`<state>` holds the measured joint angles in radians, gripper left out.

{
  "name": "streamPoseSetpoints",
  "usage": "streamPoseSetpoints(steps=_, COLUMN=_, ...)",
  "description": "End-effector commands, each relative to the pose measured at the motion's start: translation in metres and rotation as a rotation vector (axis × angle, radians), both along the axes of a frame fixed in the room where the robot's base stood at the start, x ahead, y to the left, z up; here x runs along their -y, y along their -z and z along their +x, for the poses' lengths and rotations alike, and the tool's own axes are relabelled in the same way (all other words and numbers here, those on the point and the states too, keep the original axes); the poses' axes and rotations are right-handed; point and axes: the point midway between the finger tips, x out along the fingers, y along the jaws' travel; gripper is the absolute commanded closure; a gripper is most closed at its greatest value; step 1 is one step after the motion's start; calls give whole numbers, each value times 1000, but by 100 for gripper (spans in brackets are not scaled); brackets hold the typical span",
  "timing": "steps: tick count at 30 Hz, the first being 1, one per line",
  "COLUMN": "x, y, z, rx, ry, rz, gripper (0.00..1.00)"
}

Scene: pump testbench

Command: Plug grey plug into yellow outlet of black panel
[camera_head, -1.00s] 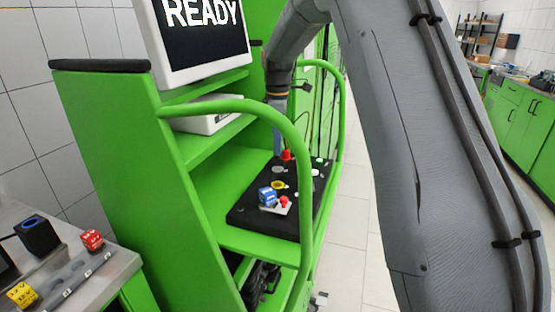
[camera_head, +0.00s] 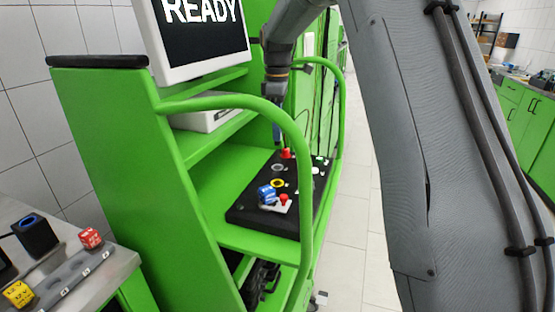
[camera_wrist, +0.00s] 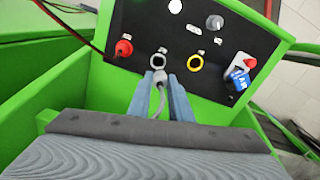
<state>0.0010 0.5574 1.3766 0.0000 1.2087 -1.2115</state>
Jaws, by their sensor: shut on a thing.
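The black panel (camera_head: 250,212) lies on the green bench; it fills the upper part of the wrist view (camera_wrist: 140,20). The yellow outlet (camera_head: 277,184) is an empty-looking yellow ring, right of my fingers in the wrist view (camera_wrist: 195,63). My gripper (camera_wrist: 161,82) is shut on the grey plug (camera_wrist: 160,77), whose grey cable runs back between the blue fingers. The plug appears just short of a white-ringed outlet (camera_wrist: 158,60), left of the yellow one. In the head view, my gripper (camera_head: 277,134) is above the panel's far end; the plug cannot be made out there.
A red plug (camera_wrist: 123,47) with a cable is in the panel, left of the white ring. A grey knob (camera_wrist: 215,22), a blue block (camera_wrist: 237,77) and a red button (camera_wrist: 250,62) stand on the right. A green rail (camera_head: 303,170) arches in front; a monitor (camera_head: 200,40) reads READY.

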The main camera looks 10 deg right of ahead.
Motion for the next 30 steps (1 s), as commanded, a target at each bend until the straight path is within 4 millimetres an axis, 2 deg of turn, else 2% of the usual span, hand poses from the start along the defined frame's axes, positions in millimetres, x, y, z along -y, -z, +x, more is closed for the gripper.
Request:
streamPoseSetpoints(steps=6, x=-8, y=-7, z=-25, rx=-2, ry=142, rz=0, gripper=98)
streamPoseSetpoints(steps=18, x=-19, y=-4, z=-74, rx=0, ry=435, rz=-1, gripper=98)
streamPoseSetpoints(steps=24, x=-21, y=-2, z=-83, rx=1, ry=488, rz=0, gripper=98)
streamPoseSetpoints(steps=30, x=-21, y=5, z=-83, rx=0, ry=493, rz=-1, gripper=98)
